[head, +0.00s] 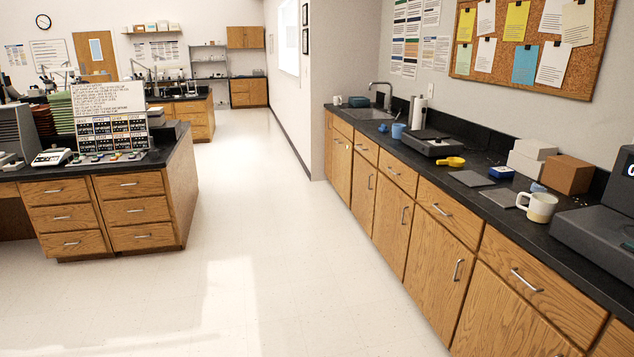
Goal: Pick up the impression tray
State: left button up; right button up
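On the black counter along the right wall lies a small yellow item (452,161) with a short handle pointing left. It may be the impression tray, but it is too small to be sure. It stands to the right of a dark flat device (432,146) and behind a grey flat plate (471,178). Neither of my grippers shows in the head view.
A wooden island (140,211) stands left. The pale floor (250,230) between them is clear.

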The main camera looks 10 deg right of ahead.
aim_at(454, 161)
jog(key=i+l+z, duration=0.1)
jog(key=i+z, duration=0.2)
jog(key=i, duration=0.7)
jog(key=i+j+z, duration=0.15)
jog(key=i+z, duration=0.15)
jog(key=i, duration=0.65)
